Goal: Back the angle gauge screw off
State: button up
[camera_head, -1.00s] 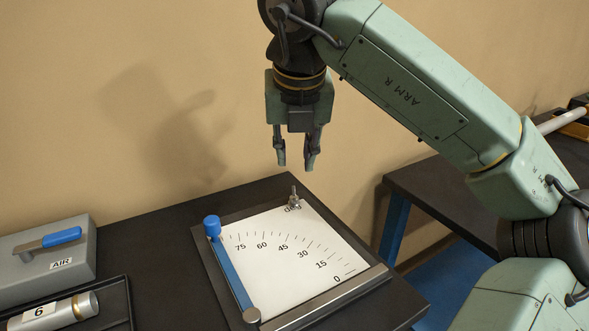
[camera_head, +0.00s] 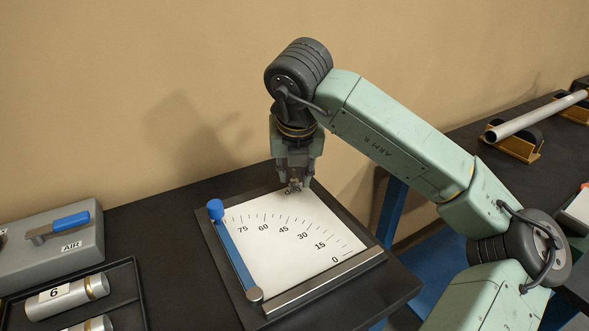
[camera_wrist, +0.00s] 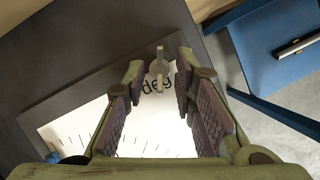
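The angle gauge (camera_head: 284,244) lies on the dark table, a white dial plate in a dark frame marked in degrees. Its blue pointer arm (camera_head: 233,259) with a round knob lies along the left side, past the 75 mark. The wing-like metal screw (camera_wrist: 159,66) stands at the far corner beside the "deg" lettering. My gripper (camera_head: 295,184) is down at this screw, pointing downward. In the wrist view its two padded fingers (camera_wrist: 161,89) are apart, one on each side of the screw, with gaps visible. The screw is partly hidden by the fingers in the head view.
A grey box (camera_head: 50,248) with a blue lever, labelled AIR, stands at the left. A dark tray (camera_head: 128,284) holds metal cylinders, one labelled 6. A second table (camera_head: 461,138) at the right carries a metal bar on yellow-edged supports. A wall stands behind.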

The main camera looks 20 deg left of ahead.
jog(key=shift+c, duration=0.2)
grip_shut()
